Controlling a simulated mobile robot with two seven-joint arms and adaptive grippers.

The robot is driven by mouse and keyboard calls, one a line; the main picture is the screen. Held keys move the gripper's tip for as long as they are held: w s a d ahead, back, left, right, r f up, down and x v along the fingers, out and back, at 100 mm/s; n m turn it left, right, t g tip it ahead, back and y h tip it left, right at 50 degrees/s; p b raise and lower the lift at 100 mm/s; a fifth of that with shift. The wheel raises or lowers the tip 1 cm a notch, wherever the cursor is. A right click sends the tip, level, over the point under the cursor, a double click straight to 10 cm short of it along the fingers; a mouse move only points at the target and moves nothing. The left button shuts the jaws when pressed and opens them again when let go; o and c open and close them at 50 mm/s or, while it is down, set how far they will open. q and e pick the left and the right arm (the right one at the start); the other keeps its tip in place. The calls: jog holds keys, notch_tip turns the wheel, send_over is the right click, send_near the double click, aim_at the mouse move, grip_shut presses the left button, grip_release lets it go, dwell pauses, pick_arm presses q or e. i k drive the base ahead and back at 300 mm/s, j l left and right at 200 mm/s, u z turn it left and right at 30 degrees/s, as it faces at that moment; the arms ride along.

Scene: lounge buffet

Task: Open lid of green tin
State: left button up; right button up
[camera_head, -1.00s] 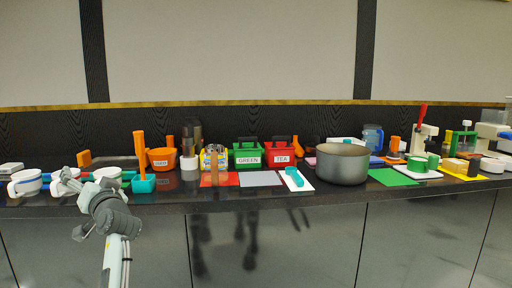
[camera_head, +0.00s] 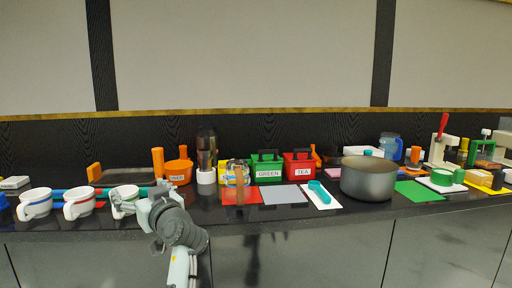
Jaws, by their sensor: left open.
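The green tin (camera_head: 267,174) stands on the counter right of the picture's middle, with a white label reading GREEN. A black handle-like part shows on its top, and its lid appears to be on. A red tin (camera_head: 299,171) labelled TEA stands right beside it. My left gripper (camera_head: 150,203) is at the counter's front edge, to the left of and nearer than the green tin, beside a white cup. It is open, and I see nothing held in it. My right gripper is not in view.
White cups (camera_head: 78,203) stand at the left. An orange bowl (camera_head: 178,172), a dark cylinder (camera_head: 207,150) and a glass jar (camera_head: 237,172) are left of the green tin. A grey mat (camera_head: 284,195) lies clear before it. A large pot (camera_head: 369,179) stands to the right.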

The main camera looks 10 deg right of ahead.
aim_at(267, 156)
jog(key=i+z, duration=0.15)
jog(key=z, duration=0.25)
jog(key=i+z, duration=0.15)
jog(key=z, duration=0.3)
jog(key=i+j+z, duration=0.15)
jog(key=j, duration=0.2)
jog(key=i+j+z, duration=0.1)
jog(key=j, duration=0.3)
